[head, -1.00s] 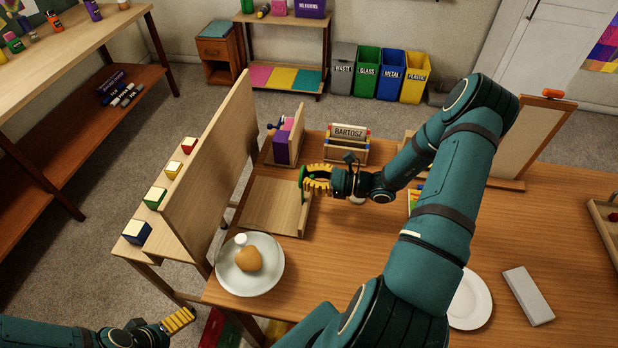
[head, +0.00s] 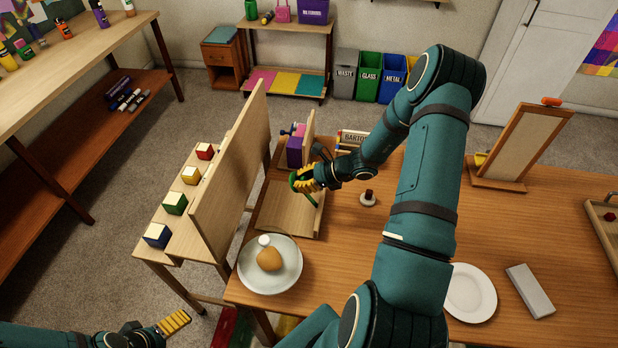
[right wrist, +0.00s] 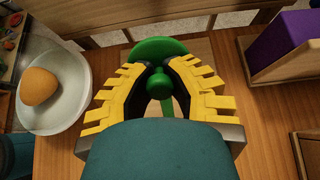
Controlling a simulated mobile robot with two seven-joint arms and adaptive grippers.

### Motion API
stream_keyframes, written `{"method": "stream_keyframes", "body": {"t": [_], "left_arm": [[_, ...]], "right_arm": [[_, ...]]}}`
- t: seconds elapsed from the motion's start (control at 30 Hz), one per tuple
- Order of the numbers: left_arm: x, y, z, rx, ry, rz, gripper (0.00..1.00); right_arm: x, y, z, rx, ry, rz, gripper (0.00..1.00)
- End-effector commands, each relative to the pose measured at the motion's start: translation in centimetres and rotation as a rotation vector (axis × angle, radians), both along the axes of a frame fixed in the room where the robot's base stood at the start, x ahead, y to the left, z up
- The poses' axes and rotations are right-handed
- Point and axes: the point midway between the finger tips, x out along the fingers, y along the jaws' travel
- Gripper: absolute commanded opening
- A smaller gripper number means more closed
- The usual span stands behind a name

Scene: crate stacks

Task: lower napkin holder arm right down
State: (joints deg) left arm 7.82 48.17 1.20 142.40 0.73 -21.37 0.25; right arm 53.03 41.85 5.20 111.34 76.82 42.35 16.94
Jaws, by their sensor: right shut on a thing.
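The napkin holder is a shallow wooden tray (head: 287,215) on the table, near its left edge. Its green arm (head: 311,201) shows partly below my right gripper (head: 296,181). In the right wrist view a green knob (right wrist: 159,86) sits between the yellow fingers of the right gripper (right wrist: 160,72), which is shut on it. A round green disc (right wrist: 158,48) lies just beyond the knob, and a green stem runs back below it. The arm's pivot is hidden. My left gripper (head: 175,322) is low at the left, away from the table; its jaw gap is unclear.
A tall wooden panel (head: 232,175) stands left of the tray. A plate (head: 250,279) with a round brown item is in front. A purple block (head: 295,150) and a name rack (head: 352,138) are behind.

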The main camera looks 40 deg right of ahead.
Motion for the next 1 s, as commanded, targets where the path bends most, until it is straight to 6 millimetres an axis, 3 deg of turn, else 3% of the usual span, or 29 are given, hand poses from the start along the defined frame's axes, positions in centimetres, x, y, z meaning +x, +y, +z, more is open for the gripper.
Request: {"method": "stream_keyframes", "body": {"t": [0.5, 1.0], "left_arm": [[-0.1, 0.1, 3.5, -0.007, 0.0, -0.003, 0.95], [-0.1, 0.1, 3.0, -0.006, 0.0, -0.001, 0.95]], "right_arm": [[3.3, 2.7, -2.7, -0.267, 0.328, 0.005, 0.0], [4.4, 3.7, -5.8, -0.318, 0.403, 0.0, 0.0]]}}
